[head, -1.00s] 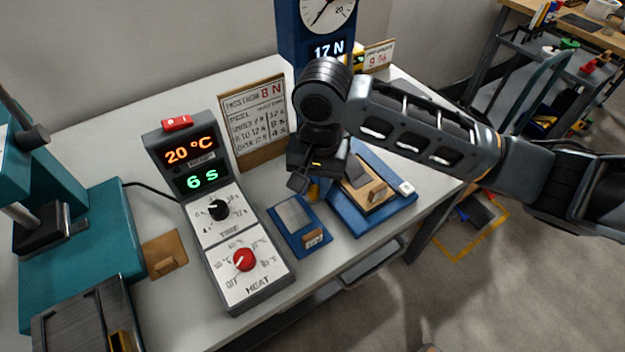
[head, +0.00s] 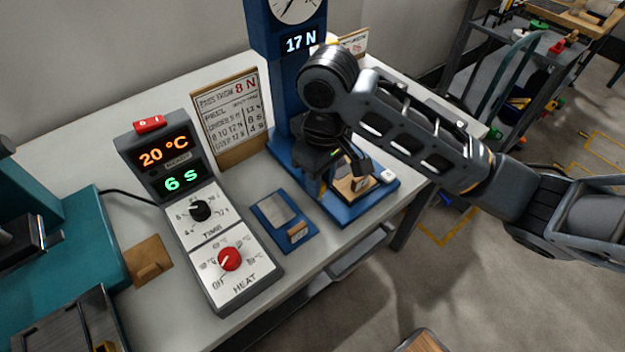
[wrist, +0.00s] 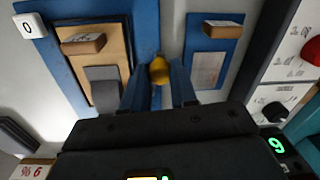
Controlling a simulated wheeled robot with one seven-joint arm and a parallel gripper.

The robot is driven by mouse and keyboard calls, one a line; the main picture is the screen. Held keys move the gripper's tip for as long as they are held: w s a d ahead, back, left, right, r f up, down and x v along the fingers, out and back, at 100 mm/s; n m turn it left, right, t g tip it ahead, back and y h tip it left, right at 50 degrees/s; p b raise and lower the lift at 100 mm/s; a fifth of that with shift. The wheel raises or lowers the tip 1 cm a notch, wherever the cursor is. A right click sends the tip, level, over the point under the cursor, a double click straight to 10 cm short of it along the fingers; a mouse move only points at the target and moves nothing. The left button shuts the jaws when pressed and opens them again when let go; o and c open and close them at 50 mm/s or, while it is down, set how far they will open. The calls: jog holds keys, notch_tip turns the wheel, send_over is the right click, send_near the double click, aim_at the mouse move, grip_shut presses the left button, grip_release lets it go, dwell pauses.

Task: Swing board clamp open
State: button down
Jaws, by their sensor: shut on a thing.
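My gripper (head: 323,185) is low over the left part of the blue base (head: 348,218) of the force tester. In the wrist view its two fingers (wrist: 159,84) close around a small yellow knob (wrist: 159,68), which seems to be the clamp's handle. The rest of the clamp is hidden by my gripper and wrist. A wooden board (wrist: 115,50) with a grey pad (wrist: 103,86) and a raised wooden block (wrist: 83,43) lies on the base. In the head view my gripper partly covers this board (head: 357,188).
A blue plate (head: 257,210) with a metal top and wooden grip lies left of my gripper. The heat-and-time control box (head: 222,262) stands further left. The tester's column (head: 290,75) rises behind, reading 17 N. The bench's front edge is close.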

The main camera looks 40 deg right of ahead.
jog(key=shift+s+d+n+b, duration=0.1)
jog(key=shift+d+n+b, duration=0.25)
jog(key=shift+n, duration=0.5)
jog(key=shift+s+d+n+b, duration=0.15)
jog(key=shift+d+n, duration=0.25)
jog(key=shift+n, duration=0.45)
jog(key=shift+w, duration=0.1)
jog(key=c, duration=0.9)
grip_release()
jog(key=r, duration=0.2)
jog(key=r+p, duration=0.1)
jog(key=r, duration=0.2)
jog(key=r+p, duration=0.1)
jog(key=r, duration=0.1)
jog(key=shift+w+d+r, duration=0.15)
jog(key=shift+d+r, duration=0.1)
jog(key=shift+r, duration=0.15)
